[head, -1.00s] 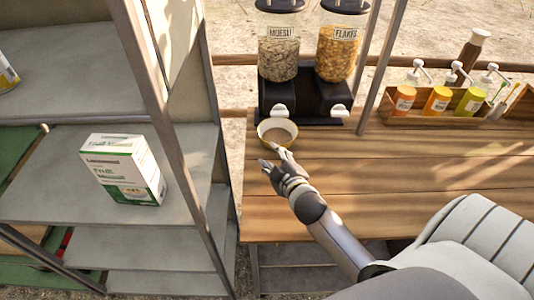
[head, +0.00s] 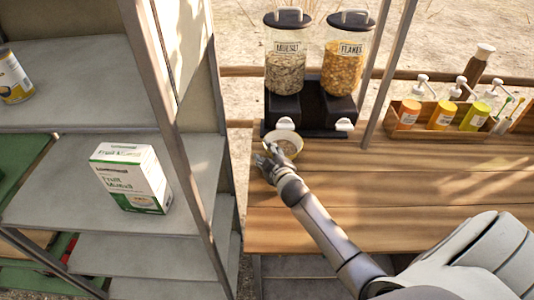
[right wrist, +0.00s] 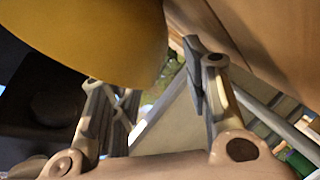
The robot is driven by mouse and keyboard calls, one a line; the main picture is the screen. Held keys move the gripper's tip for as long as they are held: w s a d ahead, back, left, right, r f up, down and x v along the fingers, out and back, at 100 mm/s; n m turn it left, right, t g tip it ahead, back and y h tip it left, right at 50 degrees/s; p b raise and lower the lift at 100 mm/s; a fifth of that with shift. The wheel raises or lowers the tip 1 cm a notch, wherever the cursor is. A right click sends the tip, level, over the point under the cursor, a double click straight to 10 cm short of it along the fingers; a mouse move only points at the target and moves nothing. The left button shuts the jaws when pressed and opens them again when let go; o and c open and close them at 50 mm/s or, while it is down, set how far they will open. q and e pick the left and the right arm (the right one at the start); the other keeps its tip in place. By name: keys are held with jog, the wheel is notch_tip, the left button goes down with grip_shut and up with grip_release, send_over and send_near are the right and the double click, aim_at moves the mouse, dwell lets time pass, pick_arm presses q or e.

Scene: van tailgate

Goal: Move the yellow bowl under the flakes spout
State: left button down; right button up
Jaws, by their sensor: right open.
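The yellow bowl (head: 291,147) stands upright on the wooden counter, just in front of the muesli spout (head: 285,123). Its inside looks greyish; I cannot tell the contents. The flakes spout (head: 344,124) is to the right of the bowl, under the flakes dispenser (head: 346,65). My right gripper (head: 268,151) is open at the bowl's left front rim. In the right wrist view the bowl's yellow side (right wrist: 95,35) is large and close beyond the open fingers (right wrist: 150,90); I cannot tell whether they touch. My left gripper is out of view.
The muesli dispenser (head: 287,65) stands left of the flakes. A wooden tray (head: 407,133) of bottles is at the back right. A metal shelf rack with a fruit muesli box (head: 131,178) and a can (head: 14,78) is left. The counter (head: 400,190) right of the bowl is clear.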

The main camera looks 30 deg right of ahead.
grip_shut()
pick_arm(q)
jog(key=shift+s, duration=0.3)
